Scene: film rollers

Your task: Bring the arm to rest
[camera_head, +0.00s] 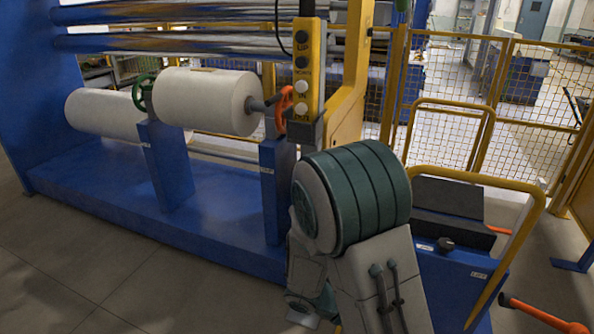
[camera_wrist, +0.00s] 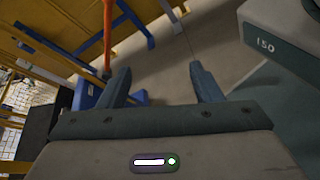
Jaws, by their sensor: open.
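My gripper (camera_wrist: 158,80) shows in the wrist view with its two dark fingers spread apart and nothing between them. Past the fingers are the grey floor and, to the left, an orange bar and yellow and blue frame parts. In the head view my arm is folded in front of the machine, with its green and grey joint in the middle of the picture. The gripper's fingers cannot be made out in the head view. A part of my arm marked 150 fills the upper right of the wrist view.
A blue machine stand (camera_head: 110,190) carries a near white roll (camera_head: 205,100) and a far white roll (camera_head: 100,113). A yellow button box (camera_head: 308,75) hangs close above my arm. A blue cabinet (camera_head: 455,280) with a yellow rail stands to the right. Open floor (camera_head: 60,280) lies at the lower left.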

